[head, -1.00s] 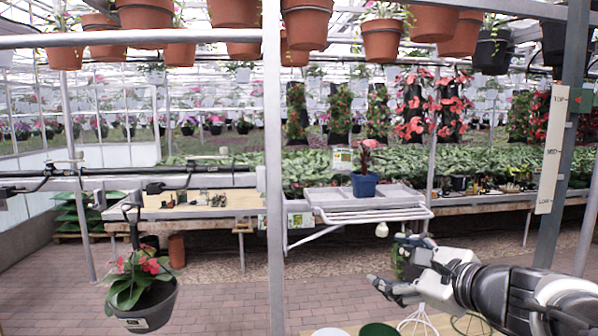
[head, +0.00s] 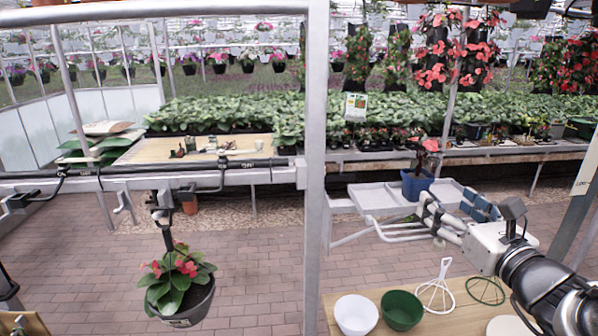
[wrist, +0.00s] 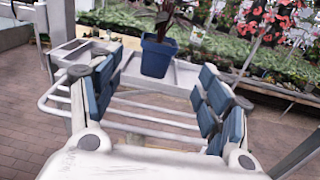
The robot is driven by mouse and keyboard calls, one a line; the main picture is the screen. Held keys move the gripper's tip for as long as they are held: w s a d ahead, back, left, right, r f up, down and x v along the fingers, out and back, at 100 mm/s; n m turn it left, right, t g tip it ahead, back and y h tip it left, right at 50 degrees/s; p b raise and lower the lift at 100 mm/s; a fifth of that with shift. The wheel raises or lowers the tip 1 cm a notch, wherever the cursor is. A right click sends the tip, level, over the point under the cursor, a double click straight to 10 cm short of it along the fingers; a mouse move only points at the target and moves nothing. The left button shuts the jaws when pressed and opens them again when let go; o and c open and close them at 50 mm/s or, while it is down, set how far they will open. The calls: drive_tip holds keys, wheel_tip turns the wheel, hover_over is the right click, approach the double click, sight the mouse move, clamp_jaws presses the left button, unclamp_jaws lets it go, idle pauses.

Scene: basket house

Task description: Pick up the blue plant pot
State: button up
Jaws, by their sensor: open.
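The blue plant pot (head: 416,185) holds a plant with dark and reddish leaves and stands upright on a light grey tray shelf (head: 371,199). In the wrist view the blue pot (wrist: 158,56) is ahead, above centre, between the lines of the two fingers. My gripper (head: 455,205) is open and empty, just in front of and to the right of the pot in the head view. In the wrist view my gripper (wrist: 158,92) shows its blue-padded fingers spread wide, with the pot beyond their tips. A gap between fingers and pot appears to remain.
A vertical grey post (head: 316,170) stands left of the shelf. A hanging pot with red flowers (head: 186,300) is at the lower left. A wooden table (head: 445,322) in front holds a white bowl (head: 356,314) and a green bowl (head: 402,310). White rails (wrist: 150,128) run below my gripper.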

sight(424, 183)
drive_tip(key=w, duration=0.6)
drive_tip(key=shift+w+a+p, duration=0.2)
drive_tip(key=shift+a+p, duration=0.1)
drive_tip(key=shift+p, duration=0.05)
drive_tip(key=w, duration=0.3)
drive_tip(key=w+p, duration=0.1)
drive_tip(key=shift+w+a+r, duration=0.15)
drive_tip(key=shift+a+r, duration=0.05)
drive_tip(key=shift+a, duration=0.1)
drive_tip(key=shift+w, duration=0.5)
drive_tip(key=shift+s, duration=0.15)
drive_tip(key=shift+c, duration=0.5)
drive_tip(key=c, duration=1.1)
